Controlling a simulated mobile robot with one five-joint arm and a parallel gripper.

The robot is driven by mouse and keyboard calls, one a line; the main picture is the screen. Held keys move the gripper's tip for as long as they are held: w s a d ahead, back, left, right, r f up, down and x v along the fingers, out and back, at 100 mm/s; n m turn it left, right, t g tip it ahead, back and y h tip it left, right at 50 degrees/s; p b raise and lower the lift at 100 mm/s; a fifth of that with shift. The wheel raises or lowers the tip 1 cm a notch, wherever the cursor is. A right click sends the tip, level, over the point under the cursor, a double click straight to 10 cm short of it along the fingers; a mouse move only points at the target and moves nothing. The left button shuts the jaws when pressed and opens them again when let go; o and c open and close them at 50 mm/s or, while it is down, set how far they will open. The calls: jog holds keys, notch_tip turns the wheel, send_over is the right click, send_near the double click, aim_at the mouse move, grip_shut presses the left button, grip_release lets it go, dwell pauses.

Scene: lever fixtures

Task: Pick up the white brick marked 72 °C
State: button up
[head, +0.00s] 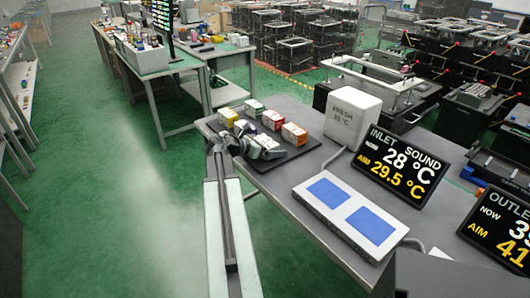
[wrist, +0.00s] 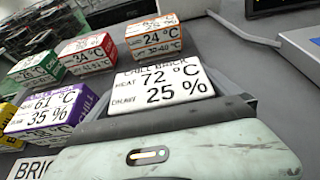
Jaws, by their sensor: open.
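The white brick marked 72 °C (wrist: 160,85) lies in the middle of the wrist view, its label face up and reading 72 °C and 25 %. In the head view the white brick (head: 266,141) is partly covered by my gripper (head: 252,148). My gripper is open, low over the dark mat at the brick's near side. In the wrist view its pale body fills the bottom and a dark part lies along the brick's near edge. I cannot tell whether the fingers touch the brick.
Close around are a purple brick (wrist: 48,112), a red brick (wrist: 88,52), an orange brick (wrist: 155,37) and a green brick (wrist: 36,68). A white box (head: 352,113), a blue-square panel (head: 318,212) and a display (head: 402,165) stand to the right.

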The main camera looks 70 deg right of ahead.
jog(key=shift+s+d, duration=0.1)
jog(key=c, duration=1.5)
notch_tip(320, 180, up, 10)
jog(key=p, duration=1)
jog(key=shift+r, duration=0.1)
